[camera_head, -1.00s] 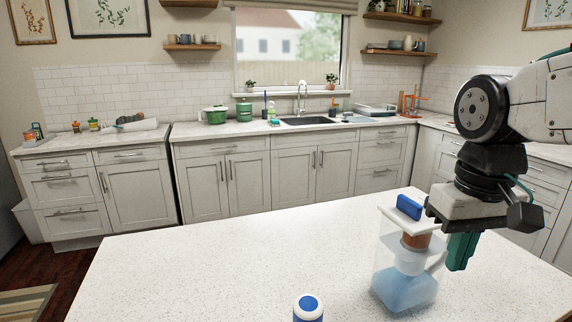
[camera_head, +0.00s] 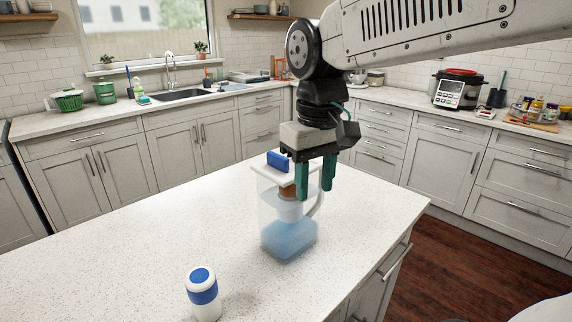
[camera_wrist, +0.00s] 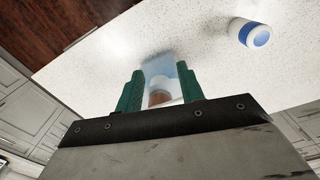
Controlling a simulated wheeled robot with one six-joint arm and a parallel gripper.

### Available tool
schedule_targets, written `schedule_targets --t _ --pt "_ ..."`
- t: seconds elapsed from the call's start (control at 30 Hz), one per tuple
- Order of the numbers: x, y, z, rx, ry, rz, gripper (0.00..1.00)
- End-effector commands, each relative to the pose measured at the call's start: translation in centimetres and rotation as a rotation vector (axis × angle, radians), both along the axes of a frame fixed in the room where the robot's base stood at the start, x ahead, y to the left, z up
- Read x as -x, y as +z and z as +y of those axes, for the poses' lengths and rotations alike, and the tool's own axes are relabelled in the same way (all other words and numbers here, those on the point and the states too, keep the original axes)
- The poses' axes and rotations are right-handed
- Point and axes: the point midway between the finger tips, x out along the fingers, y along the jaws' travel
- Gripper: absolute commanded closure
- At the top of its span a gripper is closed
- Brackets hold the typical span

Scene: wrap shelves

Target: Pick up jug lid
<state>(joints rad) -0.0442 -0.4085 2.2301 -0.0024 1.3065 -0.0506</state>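The jug (camera_head: 288,235) is a clear pitcher with blue liquid and a brown and white insert, standing upright on the island counter. Its lid (camera_head: 262,169) is white with a raised blue piece on top, and it sits on the jug. My gripper (camera_head: 315,190) has two teal fingers pointing down, apart, at the right of the blue piece in the head view. I cannot tell if they touch the lid. In the wrist view, the jug's clear body and brown insert (camera_wrist: 158,98) show between the spread fingers (camera_wrist: 160,72). Most of the lid is hidden there.
A white and blue bottle (camera_head: 203,295) stands upright on the island counter (camera_head: 120,265), left of the jug; it also shows in the wrist view (camera_wrist: 250,33). The counter around the jug is clear. The counter's right edge is close to the jug.

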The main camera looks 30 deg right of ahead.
Motion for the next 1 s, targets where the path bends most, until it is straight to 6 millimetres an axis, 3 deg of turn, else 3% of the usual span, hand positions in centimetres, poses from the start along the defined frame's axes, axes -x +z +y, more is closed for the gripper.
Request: schedule_targets --t 0.03,0.2,0.3,0.4,1.0 --pt "-2.6 1.3 0.3 0.000 0.025 0.010 0.62" --pt "-9.1 5.8 1.1 0.000 0.120 0.020 0.62" --pt "-11.0 8.1 1.3 -0.001 0.166 0.014 0.62" --pt "-11.2 9.9 1.2 0.001 0.200 0.001 0.62" --pt "-11.0 2.7 1.9 -0.001 0.221 0.016 0.62"
